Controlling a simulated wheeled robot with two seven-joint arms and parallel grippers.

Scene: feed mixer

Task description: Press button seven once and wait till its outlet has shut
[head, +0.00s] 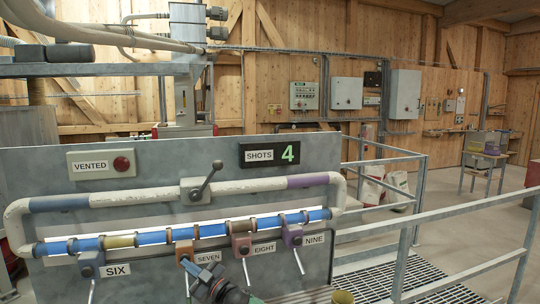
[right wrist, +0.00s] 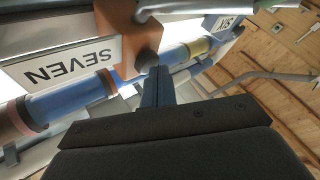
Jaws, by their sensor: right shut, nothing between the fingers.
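Outlet seven is an orange-brown block (head: 184,250) on the blue tube, beside a white SEVEN label (head: 208,257). A thin metal rod hangs below the block. In the right wrist view the block (right wrist: 128,38) and its label (right wrist: 75,68) appear turned over. My right gripper (head: 205,271) is shut and empty, just below the SEVEN label in the head view. In the right wrist view its fingertips (right wrist: 155,72) reach the lower edge of the block; I cannot tell whether they touch. The button's face and the outlet's opening are not clear. My left gripper is not in view.
Similar blocks sit at SIX (head: 91,264), EIGHT (head: 242,245) and NINE (head: 292,235), close to seven. A red lamp (head: 122,163) is beside VENTED. A metal railing (head: 450,231) and grating stand at right.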

